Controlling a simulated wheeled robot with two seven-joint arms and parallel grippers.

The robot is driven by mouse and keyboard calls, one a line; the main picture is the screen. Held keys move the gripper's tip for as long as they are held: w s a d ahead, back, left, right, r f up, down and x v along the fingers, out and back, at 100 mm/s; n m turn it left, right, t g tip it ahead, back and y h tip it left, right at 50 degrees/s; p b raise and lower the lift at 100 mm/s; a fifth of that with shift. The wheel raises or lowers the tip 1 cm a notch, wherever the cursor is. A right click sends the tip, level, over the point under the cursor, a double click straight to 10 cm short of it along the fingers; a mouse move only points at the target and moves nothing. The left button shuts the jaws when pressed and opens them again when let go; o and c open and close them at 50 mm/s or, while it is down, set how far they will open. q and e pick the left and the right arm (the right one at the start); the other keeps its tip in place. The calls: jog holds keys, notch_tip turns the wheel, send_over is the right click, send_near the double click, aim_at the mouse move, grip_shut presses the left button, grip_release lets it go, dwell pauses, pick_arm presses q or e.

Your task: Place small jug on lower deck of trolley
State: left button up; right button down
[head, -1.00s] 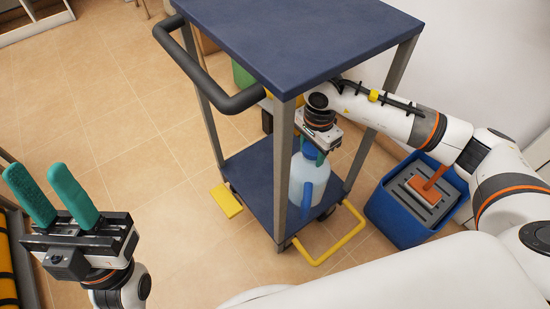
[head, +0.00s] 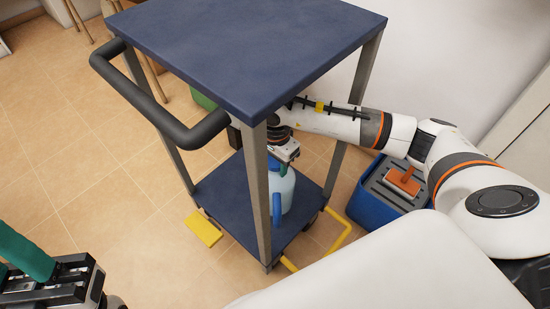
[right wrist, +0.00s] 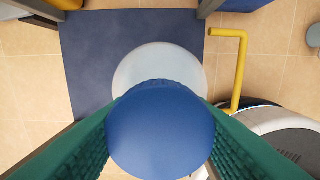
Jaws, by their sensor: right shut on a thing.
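The small jug (head: 287,190), pale with a blue handle and blue cap, is upright at the trolley's lower deck (head: 225,200); I cannot tell whether its base touches. A trolley post partly hides it. My right gripper (head: 282,168) reaches in under the top deck (head: 250,45) from the right and is shut on the jug's top. In the right wrist view the green fingers (right wrist: 160,125) flank the blue cap (right wrist: 160,140), with the pale body (right wrist: 150,60) below over the dark blue deck (right wrist: 85,60). My left gripper (head: 15,262) is cut off at the left edge, empty, fingers apart.
The trolley's grey posts (head: 262,190) and black handle (head: 165,115) stand close to my right arm. A yellow bar (head: 335,238) and yellow pedal (head: 203,228) stick out low. A blue bin (head: 375,200) with an orange-handled tool stands to the right.

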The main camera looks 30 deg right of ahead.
aim_at(276, 192)
notch_tip(276, 192, down, 3)
jog(key=shift+r+b, duration=0.1)
jog(key=shift+b, duration=0.35)
jog(key=shift+w+f, duration=0.1)
jog(key=shift+f, duration=0.25)
jog(key=c, duration=1.2)
grip_release()
jog(key=shift+f, duration=0.3)
jog(key=o, duration=0.5)
jog(key=shift+r, duration=0.1)
